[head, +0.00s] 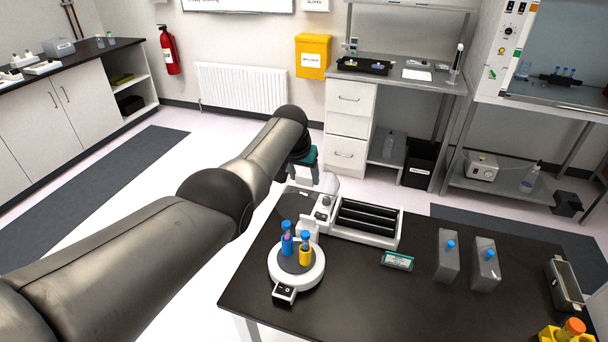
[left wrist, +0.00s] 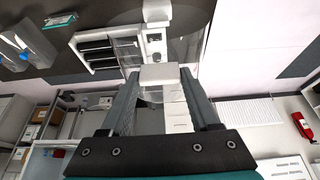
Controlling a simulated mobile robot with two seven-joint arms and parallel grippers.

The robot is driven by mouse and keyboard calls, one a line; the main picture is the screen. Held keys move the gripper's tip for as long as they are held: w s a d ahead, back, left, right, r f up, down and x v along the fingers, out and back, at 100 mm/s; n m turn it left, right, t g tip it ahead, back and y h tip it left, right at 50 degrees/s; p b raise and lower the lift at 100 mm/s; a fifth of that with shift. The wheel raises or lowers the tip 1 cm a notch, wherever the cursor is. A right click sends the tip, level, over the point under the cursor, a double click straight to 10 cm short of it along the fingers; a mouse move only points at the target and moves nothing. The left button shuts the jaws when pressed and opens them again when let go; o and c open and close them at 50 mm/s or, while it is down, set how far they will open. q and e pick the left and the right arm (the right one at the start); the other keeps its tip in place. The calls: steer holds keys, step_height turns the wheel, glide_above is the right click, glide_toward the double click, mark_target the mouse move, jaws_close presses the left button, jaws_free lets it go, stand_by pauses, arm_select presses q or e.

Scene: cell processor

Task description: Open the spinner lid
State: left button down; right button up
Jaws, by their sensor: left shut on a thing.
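The spinner is part of a white bench machine (head: 368,222) with dark slots, at the table's back left edge. It also shows upside down in the left wrist view (left wrist: 100,62). My left gripper (head: 308,180) reaches over the machine's far side. In the left wrist view its fingers (left wrist: 160,82) are shut on a white block (left wrist: 158,75), which appears to be the handle of the see-through spinner lid (left wrist: 150,95). The lid's outline is faint, and I cannot tell its exact angle. My right gripper is out of view.
A round white device (head: 315,274) holding blue and yellow tubes stands at the table's front left. The front middle of the table is clear.

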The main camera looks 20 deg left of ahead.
arm_select(q)
steer(key=shift+w+r, duration=0.2)
steer(key=c, duration=0.5)
jaws_free()
steer(key=o, duration=0.4)
steer(key=shift+s+f, duration=0.1)
steer(key=shift+f, duration=0.05)
steer(key=p+v, duration=0.2)
steer(key=v, duration=0.1)
steer(key=shift+p, duration=0.3)
steer(key=v, duration=1.2)
steer(key=shift+s+p, duration=0.1)
steer(key=shift+p, duration=0.25)
